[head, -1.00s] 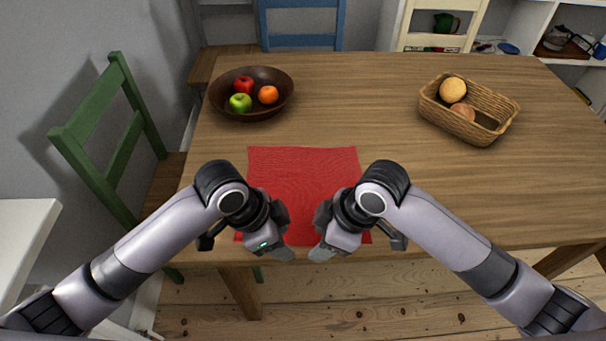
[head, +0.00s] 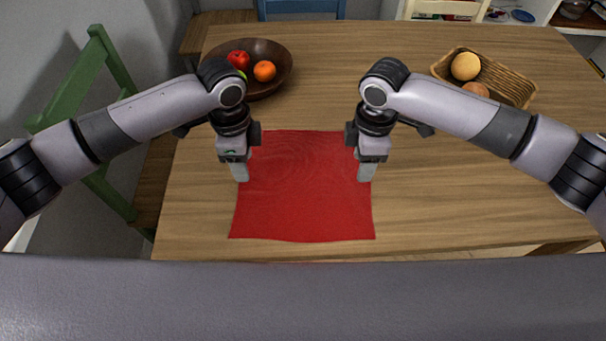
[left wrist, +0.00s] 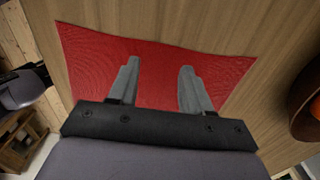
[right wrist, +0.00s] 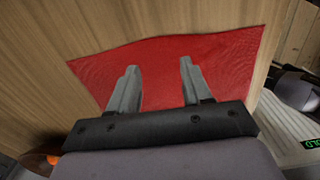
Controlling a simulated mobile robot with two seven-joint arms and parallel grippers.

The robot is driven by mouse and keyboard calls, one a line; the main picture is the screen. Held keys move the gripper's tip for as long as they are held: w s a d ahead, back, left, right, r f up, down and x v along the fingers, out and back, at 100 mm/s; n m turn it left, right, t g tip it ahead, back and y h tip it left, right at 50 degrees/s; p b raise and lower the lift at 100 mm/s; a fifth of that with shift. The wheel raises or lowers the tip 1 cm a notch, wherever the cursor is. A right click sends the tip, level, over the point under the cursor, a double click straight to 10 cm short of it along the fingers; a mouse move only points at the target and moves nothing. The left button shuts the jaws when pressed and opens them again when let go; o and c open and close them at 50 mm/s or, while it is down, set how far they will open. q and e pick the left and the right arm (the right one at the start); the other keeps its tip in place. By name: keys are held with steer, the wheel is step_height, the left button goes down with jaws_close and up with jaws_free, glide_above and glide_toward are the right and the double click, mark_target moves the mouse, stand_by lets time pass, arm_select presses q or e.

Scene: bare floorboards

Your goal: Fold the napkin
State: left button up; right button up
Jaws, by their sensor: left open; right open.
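The red napkin (head: 302,198) lies flat and spread out on the wooden table, close to the front edge. My left gripper (head: 240,172) is over the napkin's left side, and my right gripper (head: 366,172) is over its right side. In the left wrist view the napkin (left wrist: 155,70) shows beyond and between the open, empty fingers. In the right wrist view the napkin (right wrist: 160,70) likewise shows between open, empty fingers. Neither gripper holds the cloth. The exact height of the fingertips above it is hard to tell.
A dark bowl (head: 278,58) with a red apple (head: 238,58), an orange (head: 264,71) and a partly hidden green fruit stands behind my left gripper. A wicker basket (head: 512,86) with round items stands at the back right. A green chair (head: 70,100) is left of the table.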

arm_select(q)
steer(key=shift+f, duration=1.65)
arm_select(e)
steer(key=shift+f, duration=1.6)
arm_select(q)
steer(key=shift+f, duration=0.2)
arm_select(e)
steer(key=shift+f, duration=0.2)
arm_select(q)
jaws_close()
arm_select(e)
jaws_close()
arm_select(q)
steer(key=shift+r, duration=0.2)
arm_select(e)
steer(key=shift+r, duration=0.15)
